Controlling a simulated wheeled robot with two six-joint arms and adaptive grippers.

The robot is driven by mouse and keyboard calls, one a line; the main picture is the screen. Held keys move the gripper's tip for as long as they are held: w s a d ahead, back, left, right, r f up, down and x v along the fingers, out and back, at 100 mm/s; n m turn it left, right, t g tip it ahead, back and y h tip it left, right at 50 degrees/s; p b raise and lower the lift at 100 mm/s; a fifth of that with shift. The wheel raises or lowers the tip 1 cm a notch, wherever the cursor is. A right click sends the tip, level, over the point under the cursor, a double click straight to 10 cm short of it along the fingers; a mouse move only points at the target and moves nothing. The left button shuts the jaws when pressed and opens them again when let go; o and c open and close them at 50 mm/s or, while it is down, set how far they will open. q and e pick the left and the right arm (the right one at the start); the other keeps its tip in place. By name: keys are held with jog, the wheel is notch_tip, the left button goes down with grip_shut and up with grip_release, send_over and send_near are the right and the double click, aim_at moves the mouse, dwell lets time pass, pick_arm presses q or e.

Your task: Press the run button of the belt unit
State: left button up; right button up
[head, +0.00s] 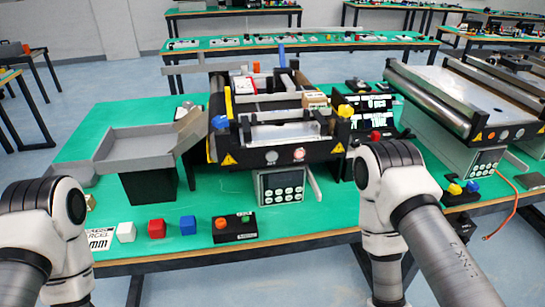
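The belt unit (283,152) stands on the green table in the middle of the head view, with a black front panel and yellow warning triangles. Its front panel has a grey round button (271,157) and a red-and-white round button (299,154). The labels are too small to read. My arms come in at the lower left and lower right; neither gripper shows.
A grey tray (135,153) stands left of the belt unit. Another conveyor (470,100) stands at right. Green tabletop in front of the belt unit is partly clear.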

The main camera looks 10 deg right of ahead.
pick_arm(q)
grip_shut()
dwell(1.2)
